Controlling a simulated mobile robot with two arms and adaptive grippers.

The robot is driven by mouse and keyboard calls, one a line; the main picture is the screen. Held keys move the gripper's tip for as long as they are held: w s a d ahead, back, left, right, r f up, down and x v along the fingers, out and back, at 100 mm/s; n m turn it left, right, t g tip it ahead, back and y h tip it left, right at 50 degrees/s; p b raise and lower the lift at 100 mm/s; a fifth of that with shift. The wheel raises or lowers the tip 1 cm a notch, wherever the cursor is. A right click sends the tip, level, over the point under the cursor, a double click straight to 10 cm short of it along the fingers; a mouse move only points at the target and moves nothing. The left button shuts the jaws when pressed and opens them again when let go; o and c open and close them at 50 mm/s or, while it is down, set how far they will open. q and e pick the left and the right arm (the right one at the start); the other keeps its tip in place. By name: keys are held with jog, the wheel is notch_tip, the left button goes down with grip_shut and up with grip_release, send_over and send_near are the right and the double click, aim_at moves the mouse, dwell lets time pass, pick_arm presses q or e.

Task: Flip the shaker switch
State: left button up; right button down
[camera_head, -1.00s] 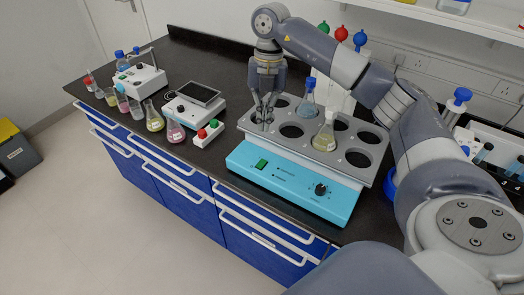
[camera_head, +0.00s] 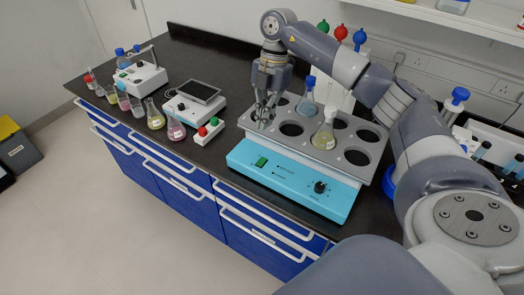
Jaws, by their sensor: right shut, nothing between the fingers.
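The shaker (camera_head: 300,190) is a light blue box with a grey holed platform (camera_head: 352,172) on top, standing near the front edge of the dark bench. Its green switch (camera_head: 261,162) is on the left of the front panel. A black knob (camera_head: 320,187) is on the right of the panel. My right gripper (camera_head: 264,122) points down over the left front of the platform, behind and above the switch and apart from it. It is shut and empty. My left gripper does not show.
A flask with yellow-green liquid (camera_head: 324,132) and a blue-capped flask (camera_head: 307,102) stand in platform holes close to my right gripper. A small rack with red and green caps (camera_head: 208,130), a balance (camera_head: 195,101) and several flasks are to the left.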

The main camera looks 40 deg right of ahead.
jog(key=p, duration=0.4)
send_over(260, 163)
jog(key=f, duration=1)
jog(key=shift+w+d+f, duration=0.15)
jog(key=shift+d+f, duration=0.35)
jog(key=shift+f, duration=0.55)
